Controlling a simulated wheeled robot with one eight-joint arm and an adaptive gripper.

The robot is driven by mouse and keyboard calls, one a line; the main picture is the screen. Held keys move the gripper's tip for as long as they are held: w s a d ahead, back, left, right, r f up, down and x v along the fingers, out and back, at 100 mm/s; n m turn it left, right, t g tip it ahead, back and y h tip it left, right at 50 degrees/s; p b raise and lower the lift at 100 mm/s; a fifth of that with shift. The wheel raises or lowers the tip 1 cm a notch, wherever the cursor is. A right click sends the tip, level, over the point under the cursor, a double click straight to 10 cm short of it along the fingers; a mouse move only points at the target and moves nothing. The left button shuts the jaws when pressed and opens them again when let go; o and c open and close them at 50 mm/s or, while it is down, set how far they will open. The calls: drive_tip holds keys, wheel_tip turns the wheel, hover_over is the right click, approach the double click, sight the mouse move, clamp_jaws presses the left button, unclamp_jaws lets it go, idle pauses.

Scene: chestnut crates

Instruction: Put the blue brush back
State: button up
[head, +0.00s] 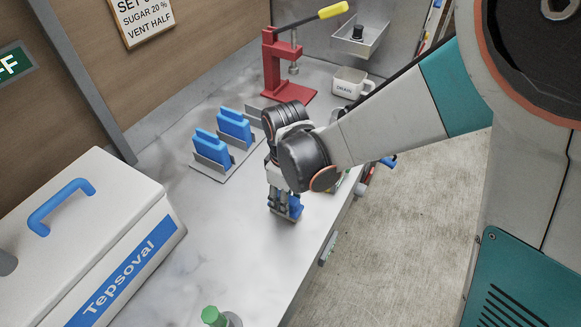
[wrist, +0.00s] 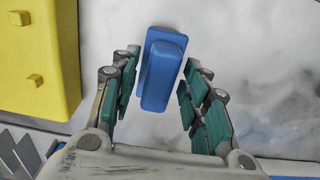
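A blue brush (wrist: 163,72) lies on the pale worktop between the fingers of my gripper (wrist: 161,88) in the wrist view. The fingers stand apart with a narrow gap on each side of it, so my gripper is open. In the head view my gripper (head: 282,197) points down over the blue brush (head: 294,207), near the worktop's front edge, and partly hides it. A metal rack (head: 211,173) behind and to the left holds two similar blue brushes (head: 211,146) (head: 234,125) upright. A further rack section lies behind them, partly hidden by my wrist.
A yellow block-like object (wrist: 38,60) is left of the brush in the wrist view. A white Tepsoval box (head: 85,235) with a blue handle stands front left. A red press (head: 283,68) and a white DRAIN cup (head: 350,83) stand at the back. A green-capped bottle (head: 214,316) is in front.

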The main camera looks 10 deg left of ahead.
drive_tip(key=shift+r, duration=0.1)
wheel_tip(320, 180, up, 12)
drive_tip(key=p, duration=0.8)
idle(0.3)
